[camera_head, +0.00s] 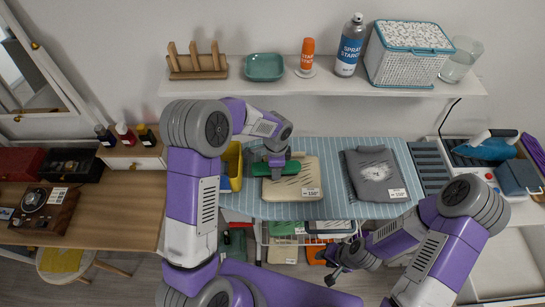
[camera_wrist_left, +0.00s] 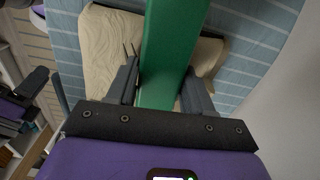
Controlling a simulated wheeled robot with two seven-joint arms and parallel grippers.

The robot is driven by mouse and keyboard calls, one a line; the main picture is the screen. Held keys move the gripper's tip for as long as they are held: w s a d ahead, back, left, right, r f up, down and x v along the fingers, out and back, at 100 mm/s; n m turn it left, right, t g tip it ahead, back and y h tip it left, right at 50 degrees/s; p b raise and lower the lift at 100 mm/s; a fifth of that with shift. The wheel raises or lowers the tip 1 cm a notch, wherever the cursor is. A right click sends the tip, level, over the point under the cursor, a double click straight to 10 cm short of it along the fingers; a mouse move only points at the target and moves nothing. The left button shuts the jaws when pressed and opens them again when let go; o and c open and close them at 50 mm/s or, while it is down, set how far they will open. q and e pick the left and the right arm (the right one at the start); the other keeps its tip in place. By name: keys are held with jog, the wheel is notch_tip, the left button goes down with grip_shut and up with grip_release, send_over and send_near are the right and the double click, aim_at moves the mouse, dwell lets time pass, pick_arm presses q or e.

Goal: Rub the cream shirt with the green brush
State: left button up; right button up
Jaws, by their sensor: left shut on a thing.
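The cream shirt (camera_head: 293,184) lies folded on the striped ironing board (camera_head: 325,155), with dark marks and a white tag on it. My left gripper (camera_head: 276,162) is over the shirt's upper left part and is shut on the green brush (camera_head: 290,168). In the left wrist view the brush (camera_wrist_left: 172,45) runs between the fingers, with the shirt (camera_wrist_left: 108,45) beneath it. The underside of the brush is hidden, so I cannot tell whether it touches the shirt. My right gripper (camera_head: 332,268) is low, in front of the board, apart from the shirt, and looks open and empty.
A grey shirt (camera_head: 375,174) lies on the board to the right. A yellow bin (camera_head: 232,165) stands left of the cream shirt. A shelf above holds a spray starch can (camera_head: 349,45), a basket (camera_head: 405,55) and a teal dish (camera_head: 264,67). A blue iron (camera_head: 485,148) stands at right.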

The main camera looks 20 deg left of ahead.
pick_arm(q)
jog(key=shift+s+a+r+p, duration=0.1)
jog(key=shift+a+r+p, duration=0.1)
jog(key=shift+r+p, duration=0.1)
notch_tip(320, 180, up, 2)
jog(key=shift+p, duration=0.3)
jog(key=shift+r+p, duration=0.55)
jog(key=shift+r, duration=0.1)
jog(key=shift+r+p, duration=1.45)
jog(key=shift+r, duration=0.7)
